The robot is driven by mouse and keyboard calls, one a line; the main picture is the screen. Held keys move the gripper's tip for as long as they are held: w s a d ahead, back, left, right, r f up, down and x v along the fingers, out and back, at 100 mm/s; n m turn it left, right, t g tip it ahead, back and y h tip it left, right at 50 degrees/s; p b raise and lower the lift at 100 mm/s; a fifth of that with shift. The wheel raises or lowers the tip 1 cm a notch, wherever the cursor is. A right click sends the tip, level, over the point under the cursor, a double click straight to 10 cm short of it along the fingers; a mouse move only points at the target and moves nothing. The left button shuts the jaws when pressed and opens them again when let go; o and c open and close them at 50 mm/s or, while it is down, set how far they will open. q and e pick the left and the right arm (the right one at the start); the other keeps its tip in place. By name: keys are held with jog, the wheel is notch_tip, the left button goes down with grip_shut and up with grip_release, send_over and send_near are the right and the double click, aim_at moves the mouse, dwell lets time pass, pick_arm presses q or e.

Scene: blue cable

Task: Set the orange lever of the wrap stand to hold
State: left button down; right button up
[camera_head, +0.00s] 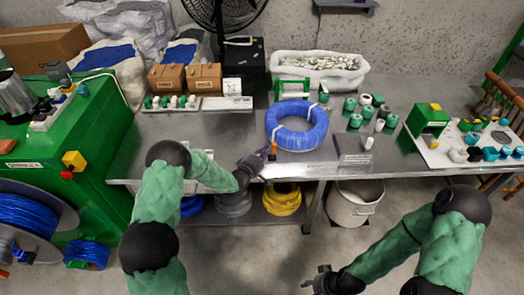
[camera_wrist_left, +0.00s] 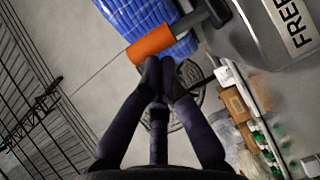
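The orange lever (camera_wrist_left: 152,43) of the wrap stand shows in the left wrist view as an orange grip on a dark shaft. The shaft runs to a grey metal part with a label reading "FREE" (camera_wrist_left: 290,25). In the head view the lever (camera_head: 272,151) is a small orange mark at the table's front edge, beside the blue cable coil (camera_head: 297,128). My left gripper (camera_wrist_left: 158,66) has its fingertips together right at the orange grip, with nothing visible between them; I cannot tell whether they touch it. My right gripper (camera_head: 318,279) is low at the front, away from the table, its fingers too small to judge.
A white bucket (camera_head: 352,205) is below.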

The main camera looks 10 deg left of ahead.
pick_arm(q)
jog(key=shift+w+d+r+m+g+y, duration=0.2)
jog(key=shift+d+m+g+y, duration=0.15)
jog(key=shift+d+m, duration=0.35)
jog(key=shift+d, duration=0.3)
jog(key=shift+r, duration=0.15)
pick_arm(e)
jog(key=shift+a, duration=0.1)
